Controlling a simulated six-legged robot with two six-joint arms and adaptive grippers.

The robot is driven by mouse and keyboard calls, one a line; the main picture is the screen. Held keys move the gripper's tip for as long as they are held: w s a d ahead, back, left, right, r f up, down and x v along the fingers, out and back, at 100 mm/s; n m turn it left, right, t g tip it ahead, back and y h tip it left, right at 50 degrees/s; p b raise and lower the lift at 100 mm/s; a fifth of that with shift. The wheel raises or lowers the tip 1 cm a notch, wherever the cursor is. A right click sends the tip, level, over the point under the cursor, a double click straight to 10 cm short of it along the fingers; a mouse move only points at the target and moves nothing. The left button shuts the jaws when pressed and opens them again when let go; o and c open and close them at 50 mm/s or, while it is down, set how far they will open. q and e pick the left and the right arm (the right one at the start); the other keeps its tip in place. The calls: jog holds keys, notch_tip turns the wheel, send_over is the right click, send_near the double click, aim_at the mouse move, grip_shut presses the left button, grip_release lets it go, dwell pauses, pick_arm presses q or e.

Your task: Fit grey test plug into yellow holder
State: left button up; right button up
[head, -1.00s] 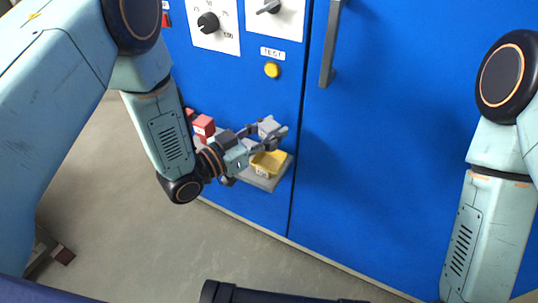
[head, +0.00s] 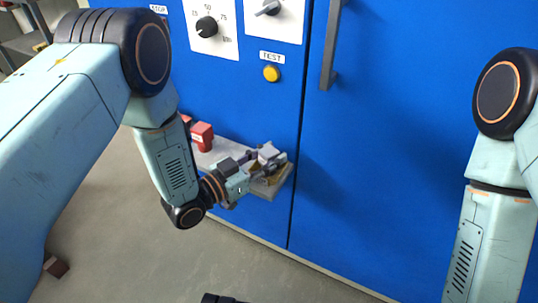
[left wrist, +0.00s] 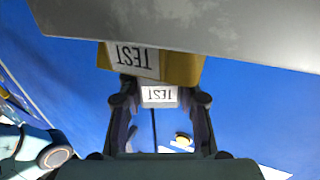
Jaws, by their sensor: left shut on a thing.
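The grey test plug (head: 269,152) is held by my left gripper (head: 262,160), which is shut on it. In the left wrist view the plug (left wrist: 158,96), with a TEST label, sits between the two fingers. The yellow holder (head: 274,177) stands on the shelf just under the plug, partly hidden by the gripper. The holder also shows in the left wrist view (left wrist: 183,68), with its own TEST label. The plug is very close above the holder; I cannot tell whether they touch. My right arm is at the right of the head view, its gripper out of view.
The grey shelf (head: 226,151) juts from the blue cabinet (head: 400,150). Red blocks (head: 201,134) stand on it left of the holder. A yellow button (head: 271,73) under a TEST label and knobs are above. A handle (head: 331,45) sticks out from the door.

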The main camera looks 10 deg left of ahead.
pick_arm(q)
jog(key=o, duration=1.2)
jog(key=shift+c, duration=0.2)
jog(key=shift+a+r+p, duration=0.1)
jog(key=shift+r+p, duration=0.25)
jog(key=shift+r, duration=0.05)
jog(key=p+v, duration=0.3)
jog(key=v, duration=0.8)
jog(key=shift+s+a+p, duration=0.2)
jog(key=shift+s+p, duration=0.1)
jog(key=shift+s, duration=0.05)
jog(key=shift+f, duration=0.15)
jog(key=s+a+f+n+g+y, duration=0.2)
jog(key=s+f+n+g+y, duration=0.35)
jog(key=s+f+y, duration=0.5)
jog(key=s+a+f+n+g+y, duration=0.1)
jog(key=s+g, duration=0.3)
jog(key=s, duration=0.4)
jog(key=s+a+f+n+g, duration=0.2)
jog(key=s+a+g, duration=0.1)
jog(key=s, duration=0.5)
jog(key=shift+s+a+f+g+y, duration=0.15)
jog(key=shift+a+f+g+y, duration=0.15)
jog(key=shift+a, duration=0.45)
